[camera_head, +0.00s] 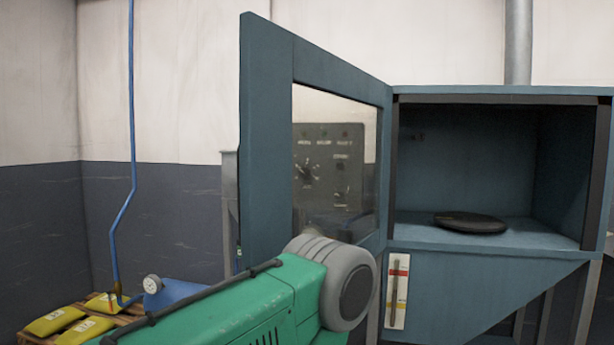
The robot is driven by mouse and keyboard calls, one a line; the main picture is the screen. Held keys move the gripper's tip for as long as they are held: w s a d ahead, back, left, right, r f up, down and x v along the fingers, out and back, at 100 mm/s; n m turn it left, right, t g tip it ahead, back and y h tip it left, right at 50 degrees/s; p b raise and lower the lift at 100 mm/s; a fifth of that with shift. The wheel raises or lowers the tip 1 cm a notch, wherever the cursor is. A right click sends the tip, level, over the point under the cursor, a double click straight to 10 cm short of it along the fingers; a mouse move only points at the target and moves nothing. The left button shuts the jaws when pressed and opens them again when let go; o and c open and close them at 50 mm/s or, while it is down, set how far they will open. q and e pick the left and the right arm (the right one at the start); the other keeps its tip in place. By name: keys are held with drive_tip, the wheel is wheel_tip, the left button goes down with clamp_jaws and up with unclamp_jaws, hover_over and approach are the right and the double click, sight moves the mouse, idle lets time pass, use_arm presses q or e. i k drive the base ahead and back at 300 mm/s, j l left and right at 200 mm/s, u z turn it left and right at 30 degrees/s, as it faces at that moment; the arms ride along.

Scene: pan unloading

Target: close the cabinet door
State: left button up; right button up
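The cabinet (480,94) is blue-grey and stands on legs at the right. Its door (265,130) is hinged on the left side of the opening and swung wide open towards me. The door has a blue-grey frame around a clear window (335,170). A dark round plate-like disc (470,222) lies on the cabinet floor inside. Neither of my grippers shows in the picture.
Yellow bags (55,320) lie on a pallet at lower left, near a blue hose (131,110). A control panel (328,160) shows through the window.

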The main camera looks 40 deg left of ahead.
sight(272, 58)
drive_tip(key=k+j, duration=0.15)
drive_tip(key=j, duration=0.15)
drive_tip(key=k+j+z, duration=0.1)
drive_tip(key=j, duration=0.2)
drive_tip(key=k+j, duration=0.15)
drive_tip(key=j, duration=0.15)
drive_tip(key=i+j, duration=0.15)
drive_tip(key=j, duration=0.25)
drive_tip(key=i+j, duration=0.15)
drive_tip(key=j, duration=0.25)
drive_tip(key=i+j, duration=0.15)
drive_tip(key=j, duration=0.25)
drive_tip(key=i+j, duration=0.1)
drive_tip(key=j, duration=0.3)
